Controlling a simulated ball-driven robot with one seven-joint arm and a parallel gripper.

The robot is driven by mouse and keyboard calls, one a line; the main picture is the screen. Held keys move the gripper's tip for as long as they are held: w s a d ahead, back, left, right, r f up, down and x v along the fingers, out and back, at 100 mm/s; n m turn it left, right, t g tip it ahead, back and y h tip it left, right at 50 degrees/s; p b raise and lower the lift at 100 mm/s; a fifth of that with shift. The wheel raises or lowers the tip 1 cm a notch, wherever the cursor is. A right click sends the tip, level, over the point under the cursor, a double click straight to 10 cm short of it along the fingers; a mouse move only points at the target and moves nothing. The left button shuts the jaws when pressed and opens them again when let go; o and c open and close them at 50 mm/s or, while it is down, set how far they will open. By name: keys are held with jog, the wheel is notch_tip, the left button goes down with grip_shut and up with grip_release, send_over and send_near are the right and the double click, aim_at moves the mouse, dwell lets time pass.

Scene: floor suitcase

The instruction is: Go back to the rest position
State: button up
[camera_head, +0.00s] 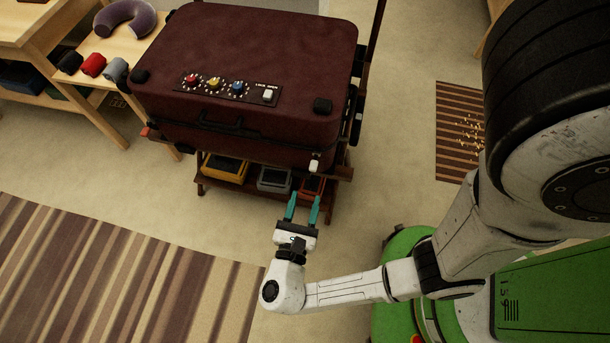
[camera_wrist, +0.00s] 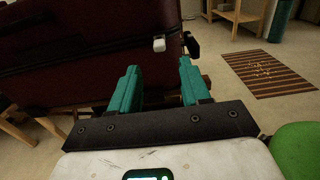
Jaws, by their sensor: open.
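My gripper (camera_head: 302,208) has two teal fingers, spread apart with nothing between them. In the head view it is in front of the suitcase's lower right front corner, over the floor. The maroon suitcase (camera_head: 260,50) lies closed on a low wooden stand, with red, yellow and blue knobs and a white switch on a black panel. In the wrist view, my gripper (camera_wrist: 157,85) points toward the suitcase's front face (camera_wrist: 90,75). A white latch piece (camera_wrist: 159,45) shows just beyond the fingertips. I cannot tell how far the fingertips are from the stand.
Yellow (camera_head: 224,168), grey (camera_head: 273,180) and red (camera_head: 311,187) trays sit on the stand's lower shelf. A wooden table (camera_head: 130,45) at left holds a neck pillow (camera_head: 126,18) and small rolled items. A striped rug (camera_head: 120,275) lies front left; a brown striped mat (camera_head: 458,130) lies right.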

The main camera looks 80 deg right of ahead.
dwell(0.4)
jog(key=s+d+r+m+g+y+p, duration=0.2)
jog(key=s+d+m+g+y+p, duration=0.15)
jog(key=m+y, duration=0.5)
jog(key=w+a+r+m+t+y+p, duration=0.3)
jog(key=w+a+r+m+t+y, duration=0.1)
jog(key=r+m+y, duration=0.4)
jog(key=shift+w+a+r+m+y, duration=0.35)
jog(key=shift+m+y, duration=0.3)
jog(key=shift+m, duration=0.5)
jog(key=shift+s+d, duration=0.1)
jog(key=shift+s, duration=0.05)
